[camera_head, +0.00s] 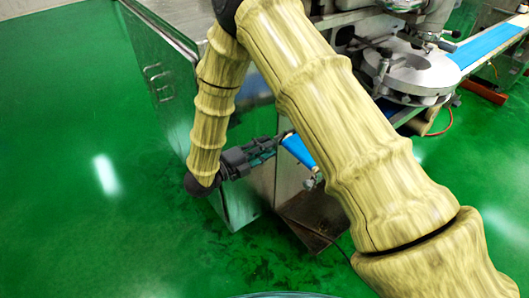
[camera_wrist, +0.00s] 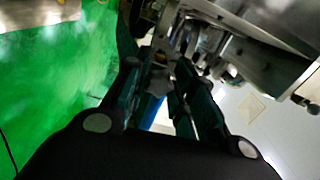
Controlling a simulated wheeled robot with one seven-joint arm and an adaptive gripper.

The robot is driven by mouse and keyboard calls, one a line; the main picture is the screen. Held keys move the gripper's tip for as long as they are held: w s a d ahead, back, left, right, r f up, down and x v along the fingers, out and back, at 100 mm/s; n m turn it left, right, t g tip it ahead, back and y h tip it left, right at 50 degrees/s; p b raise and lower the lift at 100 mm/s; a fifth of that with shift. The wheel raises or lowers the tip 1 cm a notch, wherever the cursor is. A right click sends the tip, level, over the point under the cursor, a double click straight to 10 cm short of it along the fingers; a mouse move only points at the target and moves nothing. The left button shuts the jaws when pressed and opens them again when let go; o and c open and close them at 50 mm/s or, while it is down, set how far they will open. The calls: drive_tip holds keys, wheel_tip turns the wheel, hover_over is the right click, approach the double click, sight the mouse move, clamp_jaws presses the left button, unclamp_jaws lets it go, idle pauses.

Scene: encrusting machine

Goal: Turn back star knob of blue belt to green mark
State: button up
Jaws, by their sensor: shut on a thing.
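The blue belt (camera_head: 485,45) runs through the machine at the upper right. Its near end (camera_head: 298,150) shows beside my gripper (camera_head: 282,138), at the side of the metal cabinet. In the wrist view the two dark fingers of my gripper (camera_wrist: 160,72) reach up to the machine and are shut on a small greyish part, the back star knob (camera_wrist: 157,82). The fingers cover most of the knob, and its lobes are not clear. A strip of blue (camera_wrist: 162,118) shows between the fingers. I cannot make out the green mark in either view.
The metal cabinet (camera_head: 172,60) with handles stands left of the belt. A small knob-like fitting (camera_head: 311,183) sits below the belt end. A round metal turntable (camera_head: 412,73) is at the upper right. The green floor (camera_head: 80,200) is open at the left.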

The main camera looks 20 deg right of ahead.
drive_tip(key=shift+s+m+b, duration=0.15)
drive_tip(key=shift+m+b, duration=6.05)
drive_tip(key=shift+b, duration=0.25)
drive_tip(key=shift+r, duration=0.1)
drive_tip(key=o, duration=1)
drive_tip(key=shift+o, duration=0.2)
drive_tip(key=shift+a, duration=0.1)
drive_tip(key=v, duration=1.2)
